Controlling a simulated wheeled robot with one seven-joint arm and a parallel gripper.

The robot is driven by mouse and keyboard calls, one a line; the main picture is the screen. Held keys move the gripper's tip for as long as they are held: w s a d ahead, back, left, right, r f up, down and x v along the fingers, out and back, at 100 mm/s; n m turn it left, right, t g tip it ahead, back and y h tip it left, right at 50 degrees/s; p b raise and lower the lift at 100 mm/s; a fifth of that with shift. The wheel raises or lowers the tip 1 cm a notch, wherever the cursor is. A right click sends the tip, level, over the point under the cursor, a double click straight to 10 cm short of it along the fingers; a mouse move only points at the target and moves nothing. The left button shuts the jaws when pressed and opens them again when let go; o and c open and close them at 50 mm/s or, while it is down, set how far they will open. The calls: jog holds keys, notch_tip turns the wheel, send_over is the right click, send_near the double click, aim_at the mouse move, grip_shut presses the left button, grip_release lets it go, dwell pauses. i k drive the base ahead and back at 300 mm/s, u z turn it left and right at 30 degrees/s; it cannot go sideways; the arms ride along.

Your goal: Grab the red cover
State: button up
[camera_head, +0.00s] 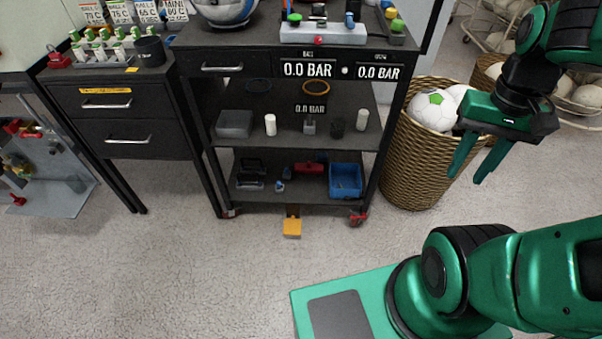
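Several red items are in view, and I cannot tell for sure which is the red cover. A small red piece (59,60) sits at the left end of the left cabinet's top. A small red round part (319,40) is on the front of the light panel on the cart's top. A red item (308,168) lies on the cart's bottom shelf. My gripper (465,178) is at the right, in front of the ball basket, with its fingers pointing down. It is open, with a gap between the green fingers and nothing held. It is well apart from all the red items.
The black cart (222,68) stands in the middle, with small parts and a blue bin (345,180) on its shelves. A wicker basket (415,165) of balls stands right of it. A drawer cabinet (120,105) is at left. The floor in front is clear except for a yellow pedal (292,227).

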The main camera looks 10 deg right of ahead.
aim_at(307, 167)
jog(key=u, duration=1.8)
jog(key=i, duration=1.95)
jog(key=z, duration=1.95)
